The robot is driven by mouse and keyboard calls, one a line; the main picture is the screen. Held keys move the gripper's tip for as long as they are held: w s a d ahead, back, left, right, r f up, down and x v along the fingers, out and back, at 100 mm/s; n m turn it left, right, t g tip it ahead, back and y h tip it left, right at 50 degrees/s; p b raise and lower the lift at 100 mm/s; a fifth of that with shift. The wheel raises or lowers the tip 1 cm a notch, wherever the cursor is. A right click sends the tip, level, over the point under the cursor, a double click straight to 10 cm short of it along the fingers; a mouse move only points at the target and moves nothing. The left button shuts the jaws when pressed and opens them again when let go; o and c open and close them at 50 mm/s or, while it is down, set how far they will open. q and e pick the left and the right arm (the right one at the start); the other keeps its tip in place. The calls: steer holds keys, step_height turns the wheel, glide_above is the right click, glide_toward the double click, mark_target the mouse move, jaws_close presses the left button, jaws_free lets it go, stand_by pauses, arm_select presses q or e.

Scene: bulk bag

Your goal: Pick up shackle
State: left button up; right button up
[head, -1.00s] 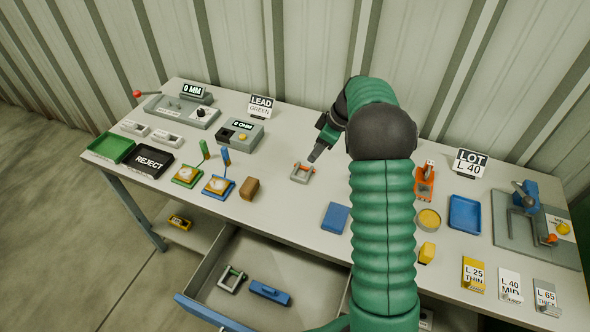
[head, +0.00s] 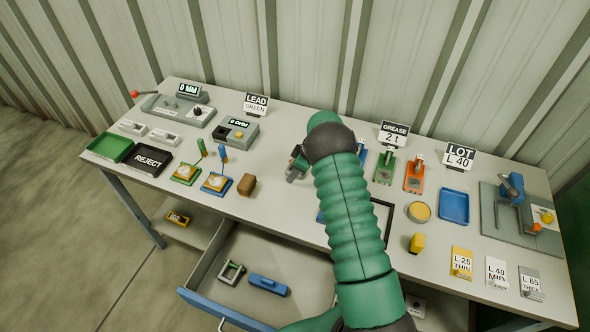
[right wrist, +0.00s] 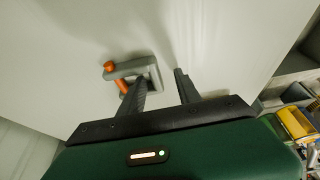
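The shackle (right wrist: 146,68) is a small grey piece with an orange pin, seen in the right wrist view on the pale tabletop. My right gripper (right wrist: 160,78) is open. Its left finger overlaps the shackle in that view, and its right finger stands apart over bare table; I cannot tell whether the left finger touches the shackle. In the head view my right gripper (head: 293,174) is low over the middle of the table, and the gripper and arm hide the shackle. My left gripper is not in view.
A brown block (head: 247,185) and a blue stand (head: 216,184) lie left of the gripper. The open drawer (head: 205,268) below holds a grey-green U-shaped piece (head: 231,272) and a blue piece (head: 268,285). A yellow block (head: 417,242) and blue tray (head: 454,207) stand right.

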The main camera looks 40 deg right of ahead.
steer(key=shift+d+f, duration=0.2)
steer(key=shift+d, duration=0.05)
steer(key=shift+c, duration=0.8)
steer(key=shift+d+f, duration=0.1)
steer(key=shift+d, duration=0.25)
steer(key=c, duration=0.5)
steer(key=shift+c, duration=1)
steer(key=shift+a, duration=0.35)
jaws_close()
steer(key=shift+d, duration=0.25)
steer(key=shift+a+r, duration=0.1)
steer(key=shift+r, duration=0.1)
